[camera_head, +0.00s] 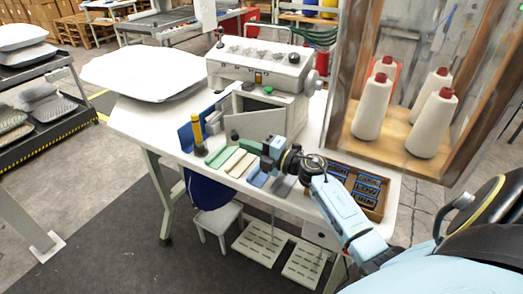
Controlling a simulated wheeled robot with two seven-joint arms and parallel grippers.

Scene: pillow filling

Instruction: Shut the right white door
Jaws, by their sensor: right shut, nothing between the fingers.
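The white machine (258,62) stands at the back of the white table. Under it is a white cabinet with a dark opening. A white door panel (262,124) stands swung out in front of the opening, so it looks open. My right gripper (270,150) is shut and empty, just in front of and below the door's right part. I cannot tell whether it touches the door. My right arm comes in from the lower right. My left gripper is not in view.
Green and cream strips (232,160) lie on the table left of my gripper, beside a yellow bottle (197,135). A wooden tray of labelled pieces (362,190) is at the right. A wooden frame with thread cones (372,108) stands at back right. A white pillow (145,72) lies left.

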